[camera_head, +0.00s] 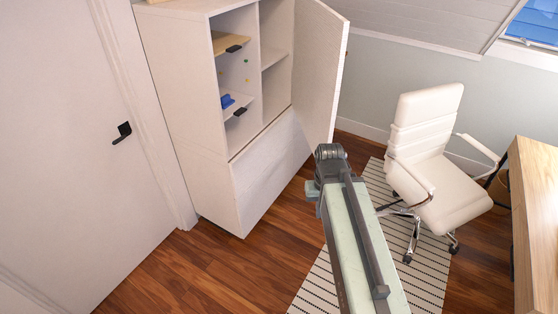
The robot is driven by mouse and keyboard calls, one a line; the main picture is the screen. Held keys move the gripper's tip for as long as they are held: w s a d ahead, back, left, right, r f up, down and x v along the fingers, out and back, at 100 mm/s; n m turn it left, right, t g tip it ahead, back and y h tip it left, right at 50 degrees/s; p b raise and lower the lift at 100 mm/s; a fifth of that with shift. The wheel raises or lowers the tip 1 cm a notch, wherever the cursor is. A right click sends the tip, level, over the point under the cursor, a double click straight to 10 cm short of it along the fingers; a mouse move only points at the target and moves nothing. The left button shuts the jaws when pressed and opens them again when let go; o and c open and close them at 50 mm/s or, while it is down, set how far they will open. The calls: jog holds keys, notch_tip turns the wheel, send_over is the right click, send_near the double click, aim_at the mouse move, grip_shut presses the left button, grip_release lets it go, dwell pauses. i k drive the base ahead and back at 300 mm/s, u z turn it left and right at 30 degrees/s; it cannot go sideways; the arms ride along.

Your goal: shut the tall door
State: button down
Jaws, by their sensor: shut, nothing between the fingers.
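The tall door (319,65) is the white upper door of the white cabinet (185,80). It is hinged at the cabinet's right side and stands wide open, swung out toward the right. My gripper's fingers do not show.
The cabinet's shelves hold a blue item (227,101) and dark pieces. The lower front panel (270,165) is shut. A white office chair (435,155) stands right, on a striped rug (315,288), near a wooden desk (535,220). Wood floor (185,265) is clear before the cabinet.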

aim_at(321, 33)
jog(key=u, duration=0.5)
jog(key=i, duration=0.65)
jog(key=u, duration=0.85)
